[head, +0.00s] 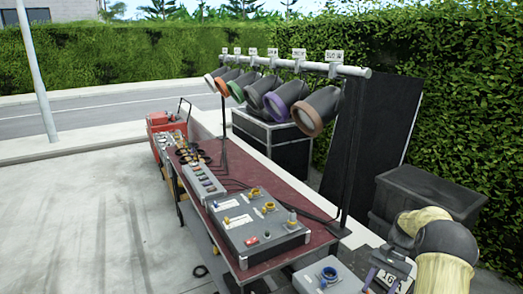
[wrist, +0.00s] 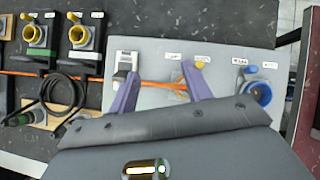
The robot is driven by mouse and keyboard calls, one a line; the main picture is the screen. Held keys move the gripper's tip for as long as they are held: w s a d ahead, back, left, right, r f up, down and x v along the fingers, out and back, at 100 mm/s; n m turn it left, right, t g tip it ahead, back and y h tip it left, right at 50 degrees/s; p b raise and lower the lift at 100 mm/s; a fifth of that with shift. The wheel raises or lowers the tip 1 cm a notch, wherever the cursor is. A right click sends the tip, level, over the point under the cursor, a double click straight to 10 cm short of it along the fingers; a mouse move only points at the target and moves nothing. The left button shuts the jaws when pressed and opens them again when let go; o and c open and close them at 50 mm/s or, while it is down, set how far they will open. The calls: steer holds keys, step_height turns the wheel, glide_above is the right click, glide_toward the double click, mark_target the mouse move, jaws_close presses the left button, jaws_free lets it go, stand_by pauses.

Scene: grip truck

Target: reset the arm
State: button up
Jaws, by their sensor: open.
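My gripper (head: 383,276) is at the lower right of the head view, at the end of my cream and dark grey arm. It is beside the near end of the long table, by a grey box (head: 330,276) with a blue connector. In the wrist view the two purple fingers of my gripper (wrist: 160,72) are spread apart, with nothing clearly held between them. They point across a light grey panel (wrist: 222,107) with a switch (wrist: 127,62), an orange cable, a yellow knob (wrist: 198,65) and a blue round connector (wrist: 257,92). Whether the fingertips touch the panel cannot be told.
The dark red table (head: 265,178) carries a large control box (head: 258,232) and smaller gear. A stand with a bar of several lamps (head: 310,108) rises behind it. A dark bin (head: 425,192) stands near my arm. Open pavement (head: 90,220) lies to the left.

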steer(key=s+a+r+n+t+h, duration=0.2)
steer(key=s+a+r+n+t, duration=0.1)
steer(key=s+a, duration=0.5)
steer(key=s+a+r+n+t+h, duration=0.3)
steer(key=s+a, duration=0.6)
steer(key=a, duration=0.3)
step_height(320, 180, up, 2)
steer(key=n+t, duration=0.1)
steer(key=n, duration=0.2)
steer(key=shift+s+a, duration=0.15)
steer(key=shift+a, duration=0.2)
